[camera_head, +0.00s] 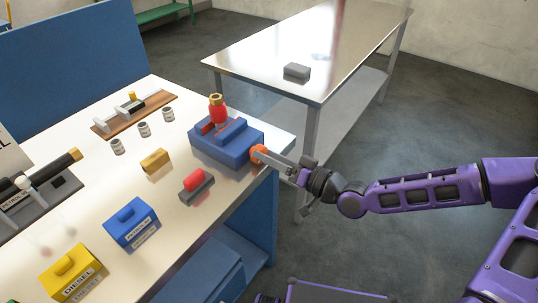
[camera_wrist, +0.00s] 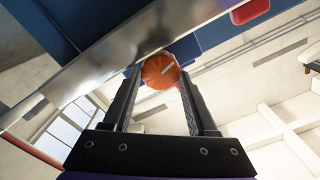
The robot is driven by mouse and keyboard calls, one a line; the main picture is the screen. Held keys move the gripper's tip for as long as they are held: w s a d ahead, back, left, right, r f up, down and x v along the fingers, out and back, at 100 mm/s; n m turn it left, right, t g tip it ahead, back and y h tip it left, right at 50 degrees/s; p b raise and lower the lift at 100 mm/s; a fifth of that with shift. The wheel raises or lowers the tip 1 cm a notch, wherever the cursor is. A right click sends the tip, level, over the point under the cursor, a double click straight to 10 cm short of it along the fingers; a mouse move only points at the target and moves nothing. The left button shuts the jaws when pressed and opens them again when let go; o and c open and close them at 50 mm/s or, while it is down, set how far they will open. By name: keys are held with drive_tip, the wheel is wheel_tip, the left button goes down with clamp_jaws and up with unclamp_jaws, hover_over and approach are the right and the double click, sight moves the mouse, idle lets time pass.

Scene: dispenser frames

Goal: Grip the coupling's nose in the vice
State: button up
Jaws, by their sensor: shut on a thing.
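The blue vice (camera_head: 226,146) stands at the right edge of the workbench. The red coupling (camera_head: 217,112) with a brass-coloured top stands upright between its two jaw blocks; its lower end is hidden, so I cannot tell whether the jaws touch it. An orange knob (camera_head: 257,153) sits on the vice's right side, over the bench edge. My gripper (camera_head: 268,158) reaches it from the right and is shut on it. In the wrist view the orange knob (camera_wrist: 160,71) lies between the tips of my gripper's two fingers (camera_wrist: 158,82).
On the bench are a red piece on a grey block (camera_head: 196,187), a tan block (camera_head: 155,160), several small grey cylinders (camera_head: 143,129), a blue box (camera_head: 131,224) and a yellow diesel box (camera_head: 72,273). A metal table (camera_head: 290,50) with a grey block stands behind.

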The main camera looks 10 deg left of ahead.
idle(0.4)
drive_tip(key=o, duration=1.4)
drive_tip(key=shift+c, duration=0.2)
drive_tip(key=s+d+n, duration=0.3)
drive_tip(key=d+n, duration=0.1)
drive_tip(key=d, duration=0.4)
drive_tip(key=s+d+n+b, duration=0.1)
drive_tip(key=s+d+n, duration=0.3)
drive_tip(key=d, duration=0.4)
drive_tip(key=shift+n, duration=0.4)
